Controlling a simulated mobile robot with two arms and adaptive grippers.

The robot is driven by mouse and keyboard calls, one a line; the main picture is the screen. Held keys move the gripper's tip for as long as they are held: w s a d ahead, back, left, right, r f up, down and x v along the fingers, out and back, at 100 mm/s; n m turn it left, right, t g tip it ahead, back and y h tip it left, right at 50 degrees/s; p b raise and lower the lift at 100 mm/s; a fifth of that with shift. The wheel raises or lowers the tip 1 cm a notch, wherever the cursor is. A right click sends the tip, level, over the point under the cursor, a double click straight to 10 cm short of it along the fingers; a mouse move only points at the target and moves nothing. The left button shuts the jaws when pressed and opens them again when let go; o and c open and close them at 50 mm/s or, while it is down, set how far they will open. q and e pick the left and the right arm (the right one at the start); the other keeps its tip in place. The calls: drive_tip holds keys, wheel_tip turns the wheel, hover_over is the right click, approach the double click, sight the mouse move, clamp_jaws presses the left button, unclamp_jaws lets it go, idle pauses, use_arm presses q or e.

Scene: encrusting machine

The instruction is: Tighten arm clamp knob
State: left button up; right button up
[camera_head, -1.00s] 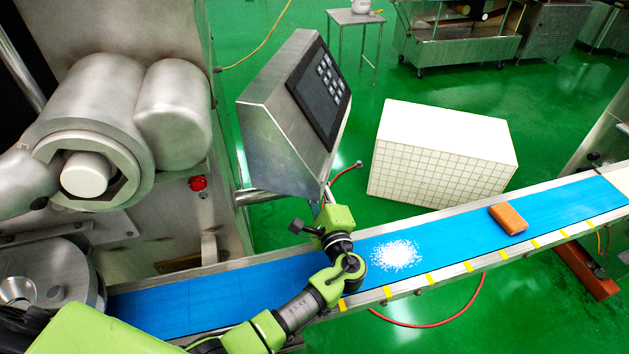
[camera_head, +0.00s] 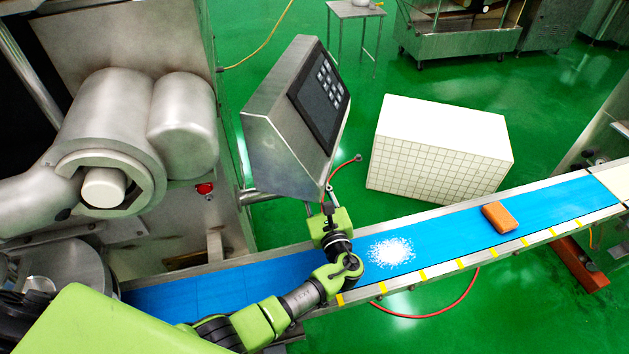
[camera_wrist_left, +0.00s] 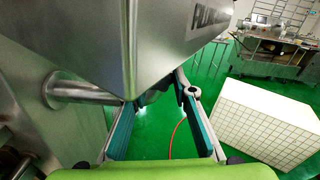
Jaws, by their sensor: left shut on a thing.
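The control panel box (camera_head: 297,115) hangs on a metal support arm (camera_head: 262,194) over the conveyor. My left gripper (camera_head: 328,204) is just under the lower right corner of the box, its fingers pointing up and away from me. It is shut on the clamp knob. In the left wrist view the two fingers of my left gripper (camera_wrist_left: 160,112) stand on either side of the small dark knob (camera_wrist_left: 152,97), partly hidden beneath the box. The support arm (camera_wrist_left: 82,90) shows to the left there. The knob's details are too small to tell. My right gripper is out of view.
The blue conveyor belt (camera_head: 450,230) runs below my left arm, with white granules (camera_head: 391,252) and an orange-brown block (camera_head: 500,217) on it. A white tiled block (camera_head: 440,150) stands on the green floor behind. The steel machine (camera_head: 110,140) fills the left side.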

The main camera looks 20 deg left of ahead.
use_arm(q)
drive_tip(key=shift+s+f+m+p, duration=0.1)
drive_tip(key=shift+m+p, duration=0.7)
drive_tip(key=shift+m, duration=0.85)
drive_tip(key=shift+f+m+p, duration=0.1)
drive_tip(key=shift+m+p, duration=0.7)
drive_tip(key=shift+m, duration=0.85)
drive_tip(key=o, duration=1.1)
drive_tip(key=shift+r, duration=0.1)
drive_tip(key=v, duration=1.2)
